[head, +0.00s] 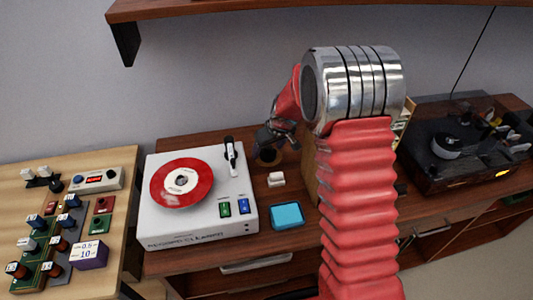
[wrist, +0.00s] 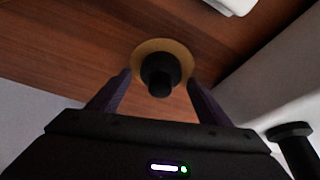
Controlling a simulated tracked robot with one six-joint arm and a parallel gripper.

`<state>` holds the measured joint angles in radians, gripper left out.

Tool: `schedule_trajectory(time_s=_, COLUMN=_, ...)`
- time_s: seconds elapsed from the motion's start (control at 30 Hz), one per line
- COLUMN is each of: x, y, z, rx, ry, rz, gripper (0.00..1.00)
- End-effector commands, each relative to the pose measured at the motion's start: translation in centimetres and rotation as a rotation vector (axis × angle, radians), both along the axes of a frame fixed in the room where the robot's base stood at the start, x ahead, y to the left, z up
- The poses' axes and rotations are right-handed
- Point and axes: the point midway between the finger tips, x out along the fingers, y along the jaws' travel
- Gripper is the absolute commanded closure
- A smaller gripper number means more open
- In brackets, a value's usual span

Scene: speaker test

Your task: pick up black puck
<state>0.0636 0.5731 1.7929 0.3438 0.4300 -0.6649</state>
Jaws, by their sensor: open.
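The black puck (wrist: 160,72) is a dark, short, knob-like piece on a round tan disc (wrist: 178,48) on the wooden surface. In the wrist view it shows between the two purple fingers of my gripper (wrist: 159,80), which are apart with nothing clamped. I cannot tell whether the fingers reach down around the puck or are still above it. In the head view my gripper (head: 268,140) is low over the bench, right of the white record cleaner, and the puck is hard to make out there.
The white record cleaner (head: 154,224) with a red record (head: 164,187) stands to the left. A blue block (head: 287,216) and a small white piece (head: 276,179) lie in front of my gripper. A turntable (head: 465,145) stands at right. A shelf (head: 230,8) hangs above.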

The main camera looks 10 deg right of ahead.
Motion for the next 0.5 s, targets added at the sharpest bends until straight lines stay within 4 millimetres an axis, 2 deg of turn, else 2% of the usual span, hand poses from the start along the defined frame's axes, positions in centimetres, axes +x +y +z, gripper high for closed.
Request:
schedule_trajectory(time_s=0.17, x=-0.01, y=-0.02, z=0.01, rx=0.000, ry=0.000, rz=0.000, gripper=0.30)
schedule_trajectory(time_s=0.5, x=-0.02, y=-0.03, z=0.01, rx=0.000, ry=0.000, rz=-0.001, gripper=0.54)
